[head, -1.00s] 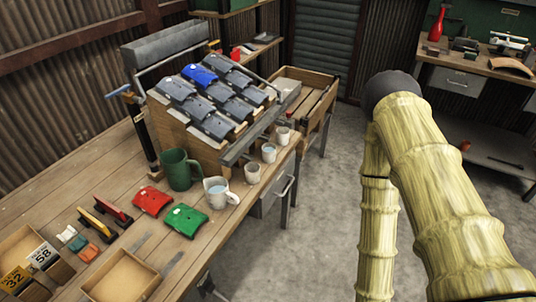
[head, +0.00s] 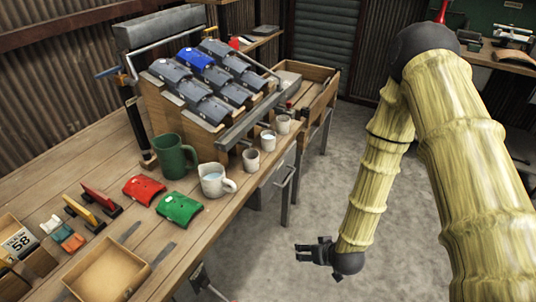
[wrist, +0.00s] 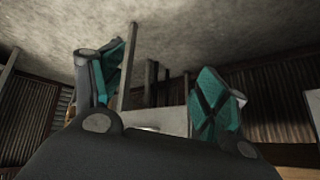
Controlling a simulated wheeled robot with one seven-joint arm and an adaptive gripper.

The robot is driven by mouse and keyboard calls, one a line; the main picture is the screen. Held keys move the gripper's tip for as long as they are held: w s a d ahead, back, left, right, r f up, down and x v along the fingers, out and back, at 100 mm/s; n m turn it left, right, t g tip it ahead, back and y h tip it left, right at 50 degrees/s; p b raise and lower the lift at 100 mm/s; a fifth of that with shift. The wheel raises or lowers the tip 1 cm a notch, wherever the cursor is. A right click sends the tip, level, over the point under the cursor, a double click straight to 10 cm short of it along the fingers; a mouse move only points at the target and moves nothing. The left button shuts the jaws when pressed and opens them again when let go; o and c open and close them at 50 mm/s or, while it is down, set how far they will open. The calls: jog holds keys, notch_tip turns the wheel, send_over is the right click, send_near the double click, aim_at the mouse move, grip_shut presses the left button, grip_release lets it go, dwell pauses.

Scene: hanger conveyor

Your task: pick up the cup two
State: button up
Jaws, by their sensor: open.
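Three small white cups stand in a row along the bench's right edge: a near one (head: 251,160), a middle one (head: 268,141) and a far one (head: 283,125). No number shows on them, so I cannot tell by marking which is cup two; the middle one holds pale liquid. My gripper (head: 301,252) is out over the floor, right of the bench and below and in front of the cups, touching none. In the wrist view its teal-padded fingers (wrist: 165,78) are spread apart with nothing held; no cup can be made out clearly there.
A white jug (head: 214,182) and green mug (head: 174,157) stand left of the cups. A sloped rack (head: 205,85) with dark and blue covers rises behind them. Red (head: 144,190) and green (head: 180,208) covers lie on the bench (head: 70,160).

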jog(key=w+a+r+n+t+y+b, duration=0.1)
jog(key=w+a+r+t+b, duration=0.15)
jog(key=w, duration=0.45)
jog(key=w+a+r+n+t+y+b, duration=0.1)
jog(key=w+a+r+t+b, duration=0.2)
jog(key=w, duration=0.5)
jog(key=n+t+y+b, duration=0.2)
jog(key=y+b, duration=0.1)
jog(key=b, duration=0.1)
send_near(272, 145)
jog(key=w+a, duration=0.1)
jog(key=w+a+f, duration=0.1)
jog(key=w, duration=0.1)
jog(key=shift+w+a+f, duration=0.3)
jog(key=shift+a, duration=0.1)
jog(key=shift+r+x, duration=0.15)
jog(key=shift+x, duration=1.35)
jog(key=shift+r+x, duration=0.2)
jog(key=shift+x, duration=1.25)
jog(key=shift+w+d, duration=0.2)
jog(key=shift+d, duration=0.05)
jog(key=c, duration=1.2)
